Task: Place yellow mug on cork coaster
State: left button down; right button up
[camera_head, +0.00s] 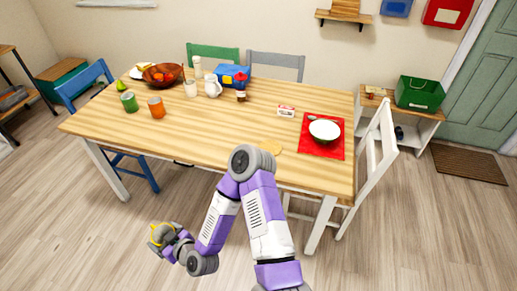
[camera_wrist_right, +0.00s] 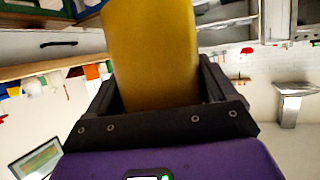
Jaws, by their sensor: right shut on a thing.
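The yellow mug (camera_head: 158,233) is in my right gripper (camera_head: 166,238), low and left of my arm in the head view, in front of the table and apart from it. In the right wrist view the yellow mug (camera_wrist_right: 152,50) fills the space between the black fingers of the right gripper (camera_wrist_right: 158,82), which is shut on it. The cork coaster (camera_head: 270,146) lies on the wooden table near its front edge, just beyond my arm's elbow and partly beside it; nothing is seen on it. My left gripper is in neither view.
The table (camera_head: 225,125) has clear wood around its middle. Right of the coaster is a red mat (camera_head: 335,150) with a white bowl (camera_head: 324,130). A small white card (camera_head: 286,111) stands behind. Green and orange cups (camera_head: 156,107) stand left. A white chair (camera_head: 378,150) is at the right.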

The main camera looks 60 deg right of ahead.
aim_at(267, 144)
jog(key=z, duration=1.35)
